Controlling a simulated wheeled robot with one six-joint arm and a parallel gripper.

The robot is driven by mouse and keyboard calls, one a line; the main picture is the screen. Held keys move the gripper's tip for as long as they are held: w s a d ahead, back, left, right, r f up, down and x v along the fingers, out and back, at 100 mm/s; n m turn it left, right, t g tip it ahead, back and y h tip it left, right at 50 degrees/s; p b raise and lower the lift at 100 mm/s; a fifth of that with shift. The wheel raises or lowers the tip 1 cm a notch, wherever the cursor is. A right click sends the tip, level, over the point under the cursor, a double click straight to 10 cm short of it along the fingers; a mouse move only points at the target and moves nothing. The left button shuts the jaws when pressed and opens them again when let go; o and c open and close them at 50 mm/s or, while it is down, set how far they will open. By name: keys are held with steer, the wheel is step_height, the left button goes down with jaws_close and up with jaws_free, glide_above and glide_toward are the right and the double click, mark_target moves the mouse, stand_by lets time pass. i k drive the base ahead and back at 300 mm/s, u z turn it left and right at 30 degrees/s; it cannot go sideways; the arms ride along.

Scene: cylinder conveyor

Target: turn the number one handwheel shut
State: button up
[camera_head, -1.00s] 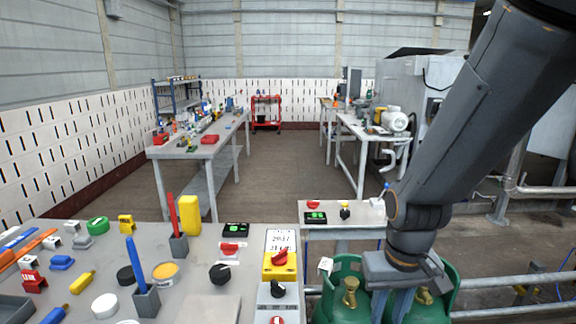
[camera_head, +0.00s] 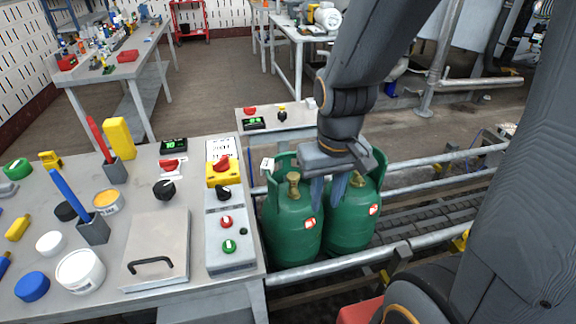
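Two green gas cylinders stand side by side on the conveyor, the left cylinder (camera_head: 291,232) and the right cylinder (camera_head: 349,226). Each has a brass valve on top; the left valve (camera_head: 293,184) shows clearly, and the right valve (camera_head: 357,179) shows partly behind my fingers. My gripper (camera_head: 328,194) hangs between the two valves with its fingers pointing down. Its two fingers look apart, with nothing seen between them. I cannot read a number on either handwheel.
The grey workbench (camera_head: 120,230) at left carries a control box (camera_head: 230,240) with knobs, a lidded plate (camera_head: 158,248), jars and tools. Metal rails (camera_head: 440,157) run along the conveyor. A small side table (camera_head: 290,117) stands behind the cylinders.

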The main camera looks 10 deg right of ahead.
mark_target(293, 178)
steer(key=k, duration=1.3)
steer(key=u, duration=0.65)
steer(key=i, duration=1.3)
steer(key=z, duration=0.65)
